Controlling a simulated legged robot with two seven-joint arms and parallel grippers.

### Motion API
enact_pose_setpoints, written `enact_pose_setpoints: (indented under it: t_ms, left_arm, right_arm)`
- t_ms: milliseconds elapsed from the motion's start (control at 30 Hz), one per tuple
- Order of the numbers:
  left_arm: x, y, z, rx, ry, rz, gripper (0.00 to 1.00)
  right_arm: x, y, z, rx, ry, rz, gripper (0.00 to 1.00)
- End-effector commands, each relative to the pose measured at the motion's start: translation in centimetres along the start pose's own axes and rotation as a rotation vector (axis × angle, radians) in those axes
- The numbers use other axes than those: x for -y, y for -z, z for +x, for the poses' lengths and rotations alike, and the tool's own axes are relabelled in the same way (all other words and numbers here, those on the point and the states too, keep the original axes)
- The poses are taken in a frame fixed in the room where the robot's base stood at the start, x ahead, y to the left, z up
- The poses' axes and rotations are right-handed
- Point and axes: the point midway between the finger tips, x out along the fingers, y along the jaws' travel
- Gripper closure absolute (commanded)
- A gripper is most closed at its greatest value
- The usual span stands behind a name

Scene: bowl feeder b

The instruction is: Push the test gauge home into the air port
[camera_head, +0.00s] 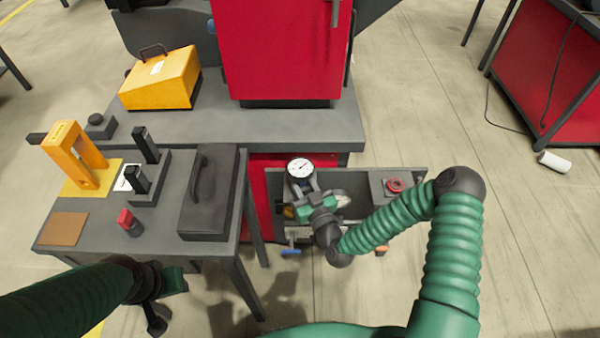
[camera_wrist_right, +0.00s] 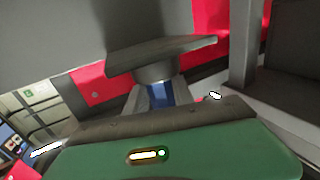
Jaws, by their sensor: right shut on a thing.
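The test gauge (camera_head: 300,168), with a white round dial and a red needle, faces up in front of the red cabinet. My right gripper (camera_head: 308,187) is shut on it from the near side. In the right wrist view, the fingers (camera_wrist_right: 158,95) close around a blue part below a wide grey body (camera_wrist_right: 160,55). I cannot make out the air port, nor tell whether the gauge touches it. My left gripper (camera_head: 158,298) is low at the left, apart from the gauge; its jaw opening is unclear.
A grey shelf (camera_head: 350,185) carries a block with a red ring (camera_head: 395,185). A blue handle (camera_head: 290,252) shows below. The left table holds a dark case (camera_head: 210,195), a yellow stand (camera_head: 75,155) and a red-capped part (camera_head: 128,220).

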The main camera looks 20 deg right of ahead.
Motion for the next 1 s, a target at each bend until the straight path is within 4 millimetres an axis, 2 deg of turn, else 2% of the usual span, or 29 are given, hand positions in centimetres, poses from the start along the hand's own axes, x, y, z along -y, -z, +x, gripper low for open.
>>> enact_pose_setpoints:
  t_ms: [233, 467, 667, 867, 900, 967, 1000]
  left_arm:
    - [0.0, 0.1, -0.5, 0.0, 0.0, 0.0, 0.64]
    - [0.0, 0.4, -1.8, 0.0, 0.0, 0.0, 0.64]
    - [0.0, 0.5, -2.1, 0.0, 0.0, 0.0, 0.64]
    - [0.0, 0.6, -2.5, 0.0, 0.0, 0.0, 0.64]
    - [0.0, 1.0, -4.5, 0.002, 0.0, 0.0, 0.64]
    - [0.0, 1.4, -5.9, 0.0, 0.0, 0.0, 0.64]
    - [0.0, 1.5, -5.9, -0.002, 0.0, 0.0, 0.64]
  right_arm:
    - [0.0, 1.0, 0.0, -0.004, -0.001, -0.001, 1.0]
    - [0.0, 4.2, 0.0, -0.005, 0.001, -0.003, 1.0]
    - [1.0, 4.0, -4.3, 0.003, 0.003, 0.001, 1.0]
    - [2.4, 4.5, -10.7, 0.006, 0.005, 0.004, 1.0]
    - [2.7, 5.6, -11.8, 0.009, 0.004, 0.005, 1.0]
    - [3.0, 5.8, -13.2, 0.009, 0.004, 0.005, 1.0]
    - [3.0, 5.4, -13.9, 0.007, 0.0, 0.005, 1.0]
